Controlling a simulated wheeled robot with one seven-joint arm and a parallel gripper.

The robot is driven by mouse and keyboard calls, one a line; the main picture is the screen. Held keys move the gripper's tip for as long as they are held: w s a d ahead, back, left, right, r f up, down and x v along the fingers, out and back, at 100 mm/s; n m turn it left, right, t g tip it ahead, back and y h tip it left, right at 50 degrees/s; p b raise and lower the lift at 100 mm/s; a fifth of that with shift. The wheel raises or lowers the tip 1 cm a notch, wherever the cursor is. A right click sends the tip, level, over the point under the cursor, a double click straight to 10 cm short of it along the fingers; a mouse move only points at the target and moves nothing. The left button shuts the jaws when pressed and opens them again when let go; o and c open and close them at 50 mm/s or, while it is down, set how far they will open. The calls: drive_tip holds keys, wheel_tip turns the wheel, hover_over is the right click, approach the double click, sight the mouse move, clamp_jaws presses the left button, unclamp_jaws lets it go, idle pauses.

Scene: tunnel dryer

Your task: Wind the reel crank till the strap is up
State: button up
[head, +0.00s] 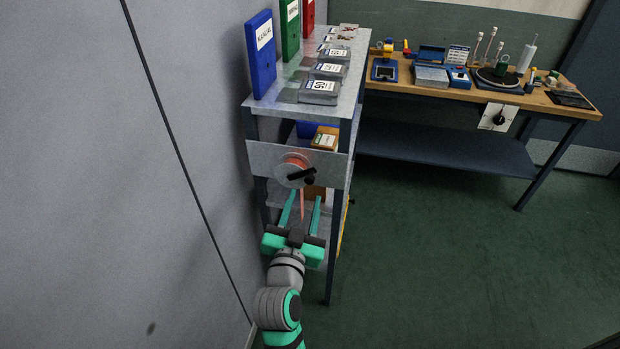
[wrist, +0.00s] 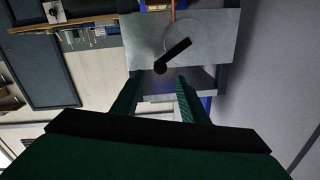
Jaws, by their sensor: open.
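The reel (head: 290,168), a round disc with an orange rim, is mounted on a grey metal plate (head: 263,158) on the shelf unit's near end. Its black crank (head: 302,177) sticks out in front, with a dark knob at one end. The orange strap (head: 302,208) hangs down from the reel; its lower end is hard to make out. My gripper (head: 301,199) is open and empty, below and in front of the crank. In the wrist view the crank (wrist: 179,53) lies just beyond the fingertips (wrist: 159,77), apparently not between them, and a bit of strap (wrist: 173,11) shows.
The wall (head: 180,120) runs close on the left. Binders (head: 262,60) and grey boxes (head: 319,90) stand on the shelf unit's top (head: 343,82). A workbench (head: 465,88) with instruments stands at the back right. The green floor (head: 430,250) on the right is clear.

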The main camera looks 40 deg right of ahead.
sight(310, 182)
drive_tip(key=x, duration=0.9)
drive_tip(key=shift+s, duration=0.1)
drive_tip(key=shift+f, duration=0.15)
clamp_jaws()
